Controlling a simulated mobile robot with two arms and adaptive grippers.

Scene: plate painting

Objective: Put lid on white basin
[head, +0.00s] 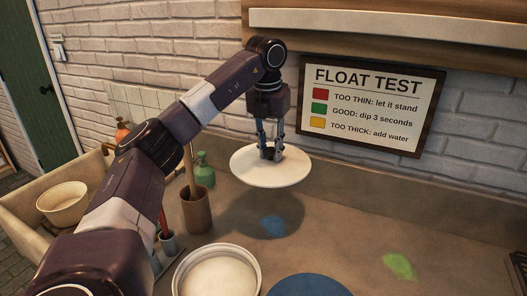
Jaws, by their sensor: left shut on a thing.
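A round white lid (256,172) hangs level above the counter, with its shadow on the surface below. My left gripper (270,153) points down and is shut on the lid at its top middle. The white basin (217,281) stands on the counter at the bottom of the head view, nearer than the lid and to its left. It is round, its top looks open with pale contents, and its lower part is cut off by the frame edge. The lid and the basin are apart. My right gripper does not show.
A blue disc (308,287) lies just right of the basin. A brown pot (195,212) with a stick and a green bottle (204,170) stand left of the lid. Blue (273,225) and green (399,266) paint patches mark the counter (345,230). A sink with a bowl (63,203) is far left.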

